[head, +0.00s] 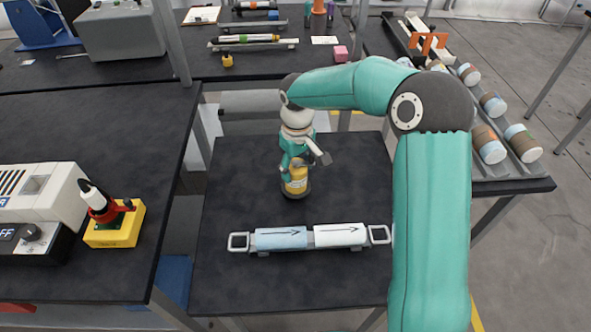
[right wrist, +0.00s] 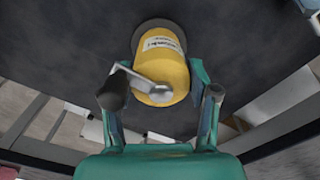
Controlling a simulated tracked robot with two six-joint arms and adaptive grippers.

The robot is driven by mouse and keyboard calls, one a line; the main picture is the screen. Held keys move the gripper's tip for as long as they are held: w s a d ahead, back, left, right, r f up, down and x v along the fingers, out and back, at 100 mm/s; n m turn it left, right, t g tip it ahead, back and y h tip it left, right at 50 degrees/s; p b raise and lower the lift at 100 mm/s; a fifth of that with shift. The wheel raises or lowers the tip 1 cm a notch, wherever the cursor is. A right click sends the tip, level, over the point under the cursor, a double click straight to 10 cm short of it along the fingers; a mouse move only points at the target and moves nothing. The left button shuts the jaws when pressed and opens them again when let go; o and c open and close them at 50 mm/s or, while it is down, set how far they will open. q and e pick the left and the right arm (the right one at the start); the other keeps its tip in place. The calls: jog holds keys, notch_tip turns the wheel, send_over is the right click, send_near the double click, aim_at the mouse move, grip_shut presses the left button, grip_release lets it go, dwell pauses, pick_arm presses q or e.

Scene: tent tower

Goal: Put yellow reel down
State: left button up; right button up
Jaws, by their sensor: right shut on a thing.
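The yellow reel (head: 294,183) is upright at the middle of the small dark table (head: 350,180), with a pale label on its side and a dark round disc at its bottom end. In the right wrist view the reel (right wrist: 168,57) shows its yellow top and a grey metal crank. My right gripper (head: 295,158) comes down on it from above and is shut on it, with one finger on each side in the right wrist view (right wrist: 163,95). Whether the disc touches the tabletop is hard to tell. My left gripper is out of view.
A rack with a blue and a white cylinder (head: 310,237) lies along the table's front. On the left table are a white machine (head: 40,205) and a yellow block with a red-and-black device (head: 115,225). Cans (head: 488,145) line the right table. Tabletop around the reel is clear.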

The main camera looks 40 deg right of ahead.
jog(key=shift+f, duration=0.55)
jog(key=o, duration=1.6)
jog(key=shift+r, duration=0.1)
notch_tip(320, 180, up, 11)
jog(key=shift+f, duration=0.2)
jog(key=shift+r, duration=0.65)
